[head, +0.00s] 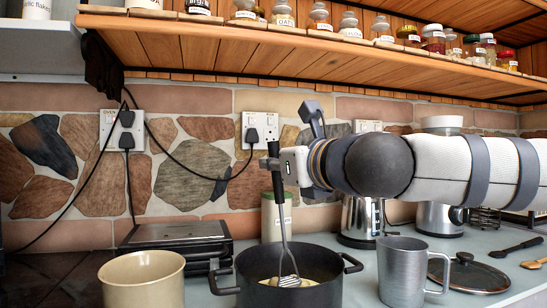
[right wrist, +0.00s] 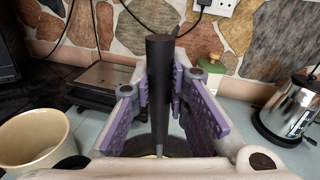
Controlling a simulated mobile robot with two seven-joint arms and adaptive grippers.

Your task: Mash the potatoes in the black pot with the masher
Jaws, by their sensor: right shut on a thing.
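The masher (head: 281,215) has a dark handle and a grey metal shaft and head. My right gripper (head: 284,166) is shut on its handle and holds it nearly upright, slightly tilted. The masher's head is down inside the black pot (head: 290,299), at the pale yellow potatoes (head: 313,281); I cannot tell how hard it presses on them. In the right wrist view the masher's dark handle (right wrist: 160,75) stands between the purple finger pads of my right gripper (right wrist: 162,92). My left gripper is not in view.
A beige pot (head: 143,285) stands left of the black pot, a grey metal jug (head: 401,272) right of it. Behind are a black-and-steel grill (head: 175,235), a green-lidded canister (head: 268,220) and a kettle (head: 358,218). A wooden shelf (head: 300,45) with jars hangs above my arm.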

